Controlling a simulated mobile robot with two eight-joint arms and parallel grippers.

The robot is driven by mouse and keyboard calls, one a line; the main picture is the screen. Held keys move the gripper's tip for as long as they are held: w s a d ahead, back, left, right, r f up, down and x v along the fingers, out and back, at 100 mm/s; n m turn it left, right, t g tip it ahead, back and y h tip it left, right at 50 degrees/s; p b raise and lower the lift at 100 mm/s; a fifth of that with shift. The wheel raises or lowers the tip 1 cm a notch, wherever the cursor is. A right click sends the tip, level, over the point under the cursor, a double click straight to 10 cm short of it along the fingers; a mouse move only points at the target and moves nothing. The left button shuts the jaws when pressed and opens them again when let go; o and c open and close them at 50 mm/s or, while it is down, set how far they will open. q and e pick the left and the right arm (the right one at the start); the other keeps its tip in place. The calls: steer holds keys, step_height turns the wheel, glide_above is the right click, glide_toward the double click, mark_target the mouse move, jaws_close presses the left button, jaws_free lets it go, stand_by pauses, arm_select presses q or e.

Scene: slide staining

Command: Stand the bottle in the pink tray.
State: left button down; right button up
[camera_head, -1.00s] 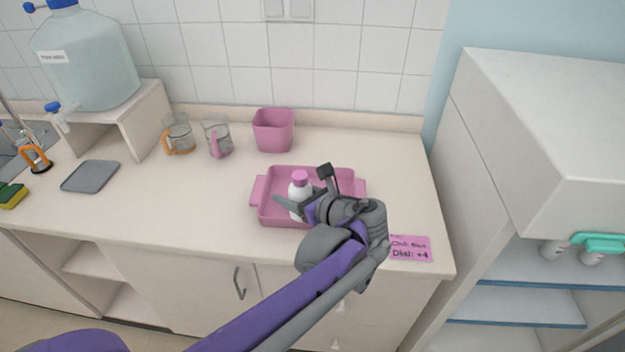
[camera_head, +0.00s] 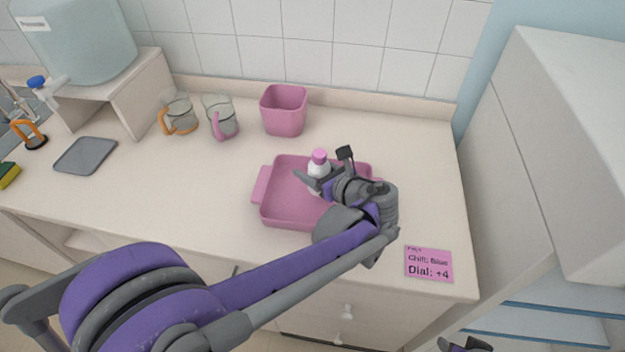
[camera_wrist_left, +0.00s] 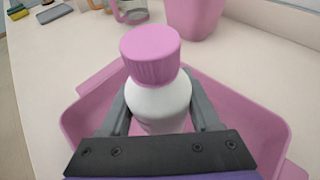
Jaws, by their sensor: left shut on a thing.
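A white bottle with a pink cap (camera_head: 319,165) is upright over the far part of the pink tray (camera_head: 285,205). My left gripper (camera_head: 318,182) is shut on the bottle. In the left wrist view the bottle (camera_wrist_left: 160,100) sits between the two grey fingers, with the tray (camera_wrist_left: 262,128) around and below it. The bottle's base is hidden, so I cannot tell whether it touches the tray floor. My right gripper (camera_head: 465,345) shows only in part at the bottom edge, and its jaws cannot be made out.
A pink bin (camera_head: 284,112) stands behind the tray. Two glass beakers, with an orange handle (camera_head: 178,115) and a pink handle (camera_head: 221,118), stand to its left. A grey mat (camera_head: 86,155) lies further left. A pink note (camera_head: 429,264) lies at the front right.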

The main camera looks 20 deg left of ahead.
arm_select(q)
steer(key=shift+f, duration=1.95)
steer(key=shift+c, duration=0.6)
jaws_free()
steer(key=shift+f+b, duration=0.1)
steer(key=shift+b, duration=0.2)
steer(key=shift+r, duration=0.2)
steer(key=v, duration=1.2)
